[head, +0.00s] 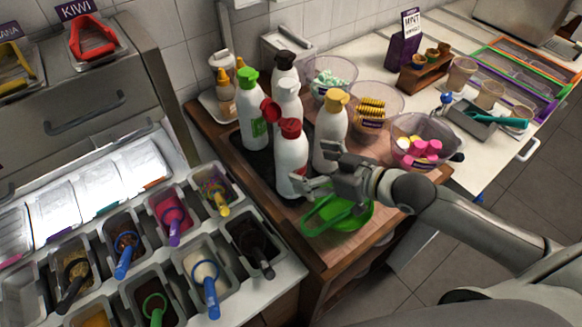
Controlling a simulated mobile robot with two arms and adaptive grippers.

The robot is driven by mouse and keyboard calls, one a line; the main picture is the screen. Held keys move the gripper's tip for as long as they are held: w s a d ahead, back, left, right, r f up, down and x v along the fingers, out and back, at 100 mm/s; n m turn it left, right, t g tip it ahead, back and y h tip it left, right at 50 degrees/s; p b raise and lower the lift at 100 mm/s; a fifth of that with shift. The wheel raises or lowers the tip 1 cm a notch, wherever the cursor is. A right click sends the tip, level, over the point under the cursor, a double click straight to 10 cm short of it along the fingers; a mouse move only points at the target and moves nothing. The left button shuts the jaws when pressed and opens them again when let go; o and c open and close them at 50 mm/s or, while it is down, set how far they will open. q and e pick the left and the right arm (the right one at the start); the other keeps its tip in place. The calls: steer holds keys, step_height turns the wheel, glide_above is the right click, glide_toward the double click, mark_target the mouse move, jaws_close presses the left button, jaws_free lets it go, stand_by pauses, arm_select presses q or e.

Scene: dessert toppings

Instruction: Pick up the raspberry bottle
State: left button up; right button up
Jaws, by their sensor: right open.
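Several white squeeze bottles stand upright on a dark tray (262,163) on the wooden counter. The front one (290,168) has a red cap; another red cap (270,110) shows just behind it. No raspberry label is readable, so I cannot tell which bottle is raspberry. My right gripper (314,168) is open and comes in from the right, low beside the front red-capped bottle. One finger overlaps this bottle's lower side, and the other is in front of the yellow-capped bottle (331,130). I cannot tell whether they touch. My left gripper is not in view.
The green-capped bottle (250,110) and dark-capped bottle (284,72) stand close by. A green scoop-like item (340,219) lies under my right gripper. Clear bowls (377,101) of toppings stand to the right. Topping bins with scoops fill the lower left.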

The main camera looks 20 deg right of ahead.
mark_target(305, 163)
steer(key=shift+w, duration=0.1)
steer(key=shift+w+a+p, duration=0.25)
steer(key=shift+p, duration=0.05)
steer(key=p+x, duration=0.1)
steer(key=x, duration=0.2)
steer(key=shift+w+a, duration=0.1)
steer(key=shift+w, duration=0.1)
steer(key=shift+w+a+f, duration=0.25)
steer(key=shift+w+f, duration=0.05)
steer(key=shift+w, duration=0.05)
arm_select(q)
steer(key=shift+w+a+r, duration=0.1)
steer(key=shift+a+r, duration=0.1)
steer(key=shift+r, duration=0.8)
arm_select(e)
steer(key=shift+c, duration=0.4)
steer(key=c, duration=0.9)
steer(key=shift+w+r, duration=0.1)
steer(key=shift+r, duration=0.15)
steer(key=shift+c, duration=0.6)
